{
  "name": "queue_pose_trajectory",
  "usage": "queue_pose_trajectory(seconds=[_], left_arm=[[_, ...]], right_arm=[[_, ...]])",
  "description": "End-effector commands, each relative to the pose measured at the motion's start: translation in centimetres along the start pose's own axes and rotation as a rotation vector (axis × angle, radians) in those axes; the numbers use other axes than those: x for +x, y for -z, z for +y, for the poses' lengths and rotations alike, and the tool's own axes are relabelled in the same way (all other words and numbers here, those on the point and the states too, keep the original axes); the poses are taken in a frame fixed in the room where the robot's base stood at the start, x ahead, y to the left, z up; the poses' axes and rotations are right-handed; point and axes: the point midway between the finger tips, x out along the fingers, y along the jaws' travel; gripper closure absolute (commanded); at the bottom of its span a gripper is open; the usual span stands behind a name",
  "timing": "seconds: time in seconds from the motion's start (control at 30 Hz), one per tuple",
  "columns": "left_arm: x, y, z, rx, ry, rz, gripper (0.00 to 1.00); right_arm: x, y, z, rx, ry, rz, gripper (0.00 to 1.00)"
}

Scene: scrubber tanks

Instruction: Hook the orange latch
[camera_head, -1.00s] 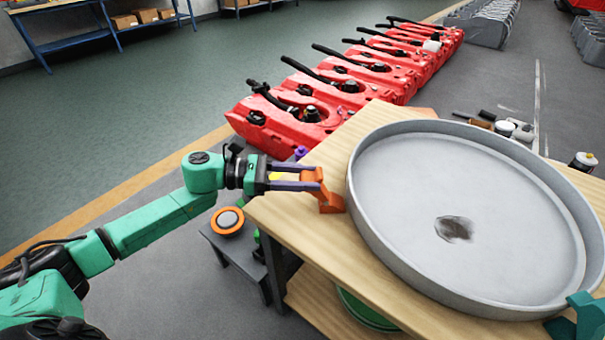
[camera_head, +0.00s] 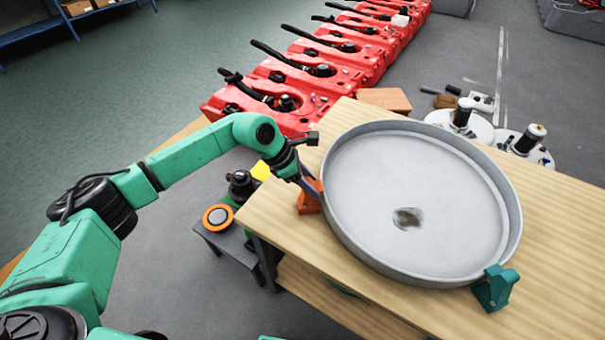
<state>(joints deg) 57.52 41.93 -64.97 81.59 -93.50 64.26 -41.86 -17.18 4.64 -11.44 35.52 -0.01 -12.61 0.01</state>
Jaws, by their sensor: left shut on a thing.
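The orange latch (camera_head: 309,196) stands on the wooden table at the left rim of a large round grey tray (camera_head: 335,235). My left gripper (camera_head: 312,187) reaches in from the left and is shut on the latch's upper part, close against the tray's rim. The fingers partly cover the latch, and I cannot tell whether it is hooked over the rim. A teal latch (camera_head: 495,287) sits at the tray's lower right rim. My right gripper is not in view.
The wooden table (camera_head: 400,310) carries the tray, with bare wood along its front. A small stand with an orange-ringed round part (camera_head: 218,217) is left of the table. Red tanks (camera_head: 290,95) line up behind. White discs with dark-topped parts (camera_head: 462,125) lie behind right.

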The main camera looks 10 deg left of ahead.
Motion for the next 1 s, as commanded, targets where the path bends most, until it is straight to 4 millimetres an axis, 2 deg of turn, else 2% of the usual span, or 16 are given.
queue_pose_trajectory(seconds=[0.03, 0.4, 1.0], left_arm=[[-0.1, -0.7, 0.1, 0.004, -0.004, 0.032, 1.00], [1.5, -1.3, 0.1, 0.001, -0.004, 0.242, 1.00], [1.8, -1.4, 0.1, 0.001, -0.002, 0.293, 1.00]], right_arm=[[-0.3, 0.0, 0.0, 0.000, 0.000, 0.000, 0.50], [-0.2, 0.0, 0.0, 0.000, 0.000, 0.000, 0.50], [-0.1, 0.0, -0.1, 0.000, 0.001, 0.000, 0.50]])
